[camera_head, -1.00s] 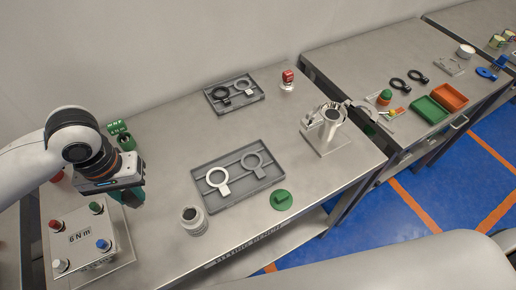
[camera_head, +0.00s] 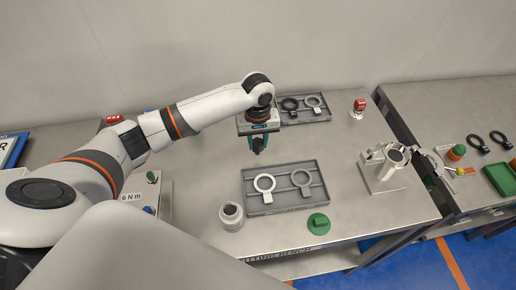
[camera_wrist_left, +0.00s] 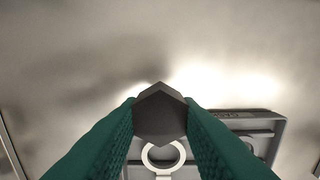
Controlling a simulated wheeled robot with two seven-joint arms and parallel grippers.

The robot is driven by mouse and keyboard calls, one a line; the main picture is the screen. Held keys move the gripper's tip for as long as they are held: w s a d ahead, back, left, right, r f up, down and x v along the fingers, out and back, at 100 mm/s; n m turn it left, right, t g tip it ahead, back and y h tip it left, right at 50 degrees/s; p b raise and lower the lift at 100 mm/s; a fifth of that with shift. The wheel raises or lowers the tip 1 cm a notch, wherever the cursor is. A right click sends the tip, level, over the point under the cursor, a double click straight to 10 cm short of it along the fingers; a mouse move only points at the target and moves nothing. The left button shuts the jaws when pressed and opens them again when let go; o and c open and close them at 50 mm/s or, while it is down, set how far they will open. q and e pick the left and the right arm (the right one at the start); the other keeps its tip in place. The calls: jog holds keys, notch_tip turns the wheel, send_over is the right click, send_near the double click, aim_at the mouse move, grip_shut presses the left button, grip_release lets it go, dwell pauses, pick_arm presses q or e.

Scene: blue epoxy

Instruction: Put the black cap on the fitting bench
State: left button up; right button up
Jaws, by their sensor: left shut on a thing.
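The black cap (camera_wrist_left: 160,114) is a dark, six-sided piece held between the green fingers of my left gripper (camera_wrist_left: 160,120) in the left wrist view. In the head view my left gripper (camera_head: 258,144) hangs over the metal bench (camera_head: 205,165), above and behind the front grey tray, with the dark cap (camera_head: 260,143) at its fingertips. The cap appears to be above the bench top, apart from it. Lettering on the bench's front edge is hard to read. My right gripper is not in view.
The front grey tray (camera_head: 285,207) holds a white ring and a grey ring. A second tray (camera_head: 304,118) is behind. Bare bench lies left of the front tray.

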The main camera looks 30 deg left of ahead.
aim_at(258, 150)
pick_arm(q)
notch_tip(258, 150, down, 3)
jog(key=shift+f, duration=0.5)
jog(key=shift+p, duration=0.3)
jog(key=o, duration=1.1)
jog(key=shift+f, duration=0.1)
notch_tip(258, 150, up, 12)
jog(key=shift+r+b, duration=0.15)
jog(key=shift+b, duration=0.5)
jog(key=shift+d, duration=0.1)
